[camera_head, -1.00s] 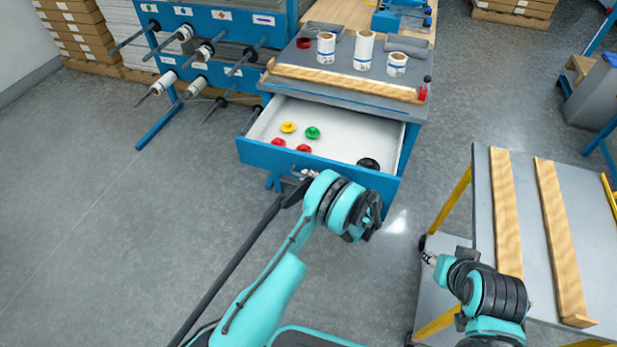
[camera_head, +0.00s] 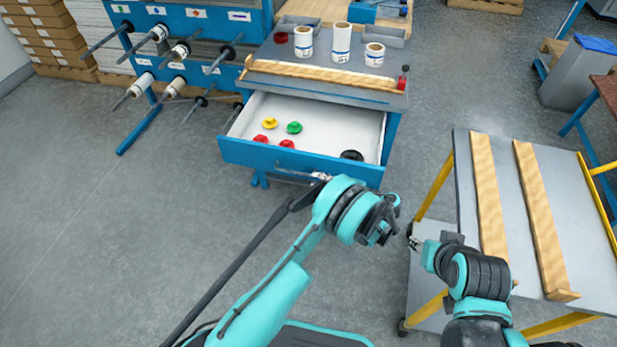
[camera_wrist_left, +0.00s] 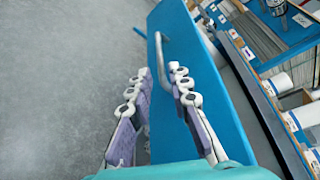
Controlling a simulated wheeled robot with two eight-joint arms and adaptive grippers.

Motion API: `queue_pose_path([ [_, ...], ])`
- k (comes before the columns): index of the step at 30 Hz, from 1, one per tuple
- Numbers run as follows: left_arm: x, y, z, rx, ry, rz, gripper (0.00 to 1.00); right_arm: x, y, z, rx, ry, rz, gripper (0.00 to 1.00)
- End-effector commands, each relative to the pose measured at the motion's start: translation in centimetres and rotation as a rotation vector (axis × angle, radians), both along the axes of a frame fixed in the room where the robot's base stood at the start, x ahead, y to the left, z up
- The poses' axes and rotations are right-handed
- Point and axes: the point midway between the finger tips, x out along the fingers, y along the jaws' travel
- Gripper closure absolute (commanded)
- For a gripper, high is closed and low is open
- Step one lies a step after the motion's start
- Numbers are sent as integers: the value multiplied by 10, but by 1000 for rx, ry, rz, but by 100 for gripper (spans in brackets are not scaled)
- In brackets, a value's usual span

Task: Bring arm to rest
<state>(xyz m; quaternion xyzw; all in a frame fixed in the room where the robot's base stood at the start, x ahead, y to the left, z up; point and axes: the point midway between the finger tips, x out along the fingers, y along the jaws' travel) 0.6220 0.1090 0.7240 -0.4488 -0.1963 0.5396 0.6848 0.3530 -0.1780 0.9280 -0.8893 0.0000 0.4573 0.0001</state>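The blue drawer (camera_head: 240,152) with a white inside stands pulled out below the workbench. Its grey bar handle (camera_head: 290,175) is on the front panel. My left gripper (camera_head: 320,176) is close to the right end of the handle. In the left wrist view my left gripper (camera_wrist_left: 161,75) has its two fingers spread apart. There the handle (camera_wrist_left: 158,48) shows in the gap between and beyond the fingertips, not clamped. My right gripper (camera_head: 414,243) is beside the left edge of the grey cart; it is too small to tell open from shut.
Red, yellow (camera_head: 270,123), green (camera_head: 294,128) and black (camera_head: 352,155) parts lie in the drawer. White rolls (camera_head: 341,42) stand on the bench top (camera_head: 262,58). The grey cart (camera_head: 510,170) with wooden rails (camera_head: 540,220) is at right. The floor at left is clear.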

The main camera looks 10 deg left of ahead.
Motion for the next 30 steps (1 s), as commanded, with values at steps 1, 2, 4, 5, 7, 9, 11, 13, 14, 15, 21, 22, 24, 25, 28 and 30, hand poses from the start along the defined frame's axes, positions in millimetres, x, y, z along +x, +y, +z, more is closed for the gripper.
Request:
queue_pose_path([
  [1, -1, -4, 1, 0, 0, 0, 81, 0, 0, 0, 0, 0, 0, 60],
  [2, -2, -5, 1, 0, 0, 0, 81, 0, 0, 0, 0, 0, 0, 60],
  [4, -3, -7, 2, 0, 0, 0, 81, 0, 0, 0, 0, 0, 0, 60],
  [5, -3, -7, 2, 0, 0, 0, 81, 0, 0, 0, 0, 0, 0, 60],
  [7, -3, -8, 2, 0, 0, 1, 81, 0, 0, 0, 0, 0, 0, 60],
  [9, -3, -7, 2, 0, 0, 1, 81, 0, 0, 0, 0, 0, 0, 60],
  [11, -3, -7, 2, 0, 0, 1, 81, 0, 0, 0, 0, 0, 0, 60],
  [13, -3, -7, 2, 0, 0, 1, 81, 0, 0, 0, 0, 0, 0, 60],
  [14, -3, -7, 2, 0, 0, 1, 81, 0, 0, 0, 0, 0, 0, 60],
  [15, -3, -7, 2, 0, 0, 1, 81, 0, 0, 0, 0, 0, 0, 60],
  [21, -1, -5, 6, -10, 1, 1, 81, 0, 0, 0, 0, 0, 0, 60],
  [22, 0, -4, 9, -20, 2, 0, 81, 0, 0, 0, 0, 0, 0, 60],
  [24, 3, 2, 22, -54, 2, -2, 81, 0, 0, 0, 0, 0, 0, 60],
  [25, 5, 5, 29, -76, 2, -2, 81, 0, 0, 0, 0, 0, 0, 60],
  [28, 8, 20, 59, -175, -1, -4, 81, 0, 0, 0, 0, 0, 0, 60],
  [30, 6, 31, 81, -257, -10, -3, 81, 0, 0, 0, 0, 0, 0, 60],
])
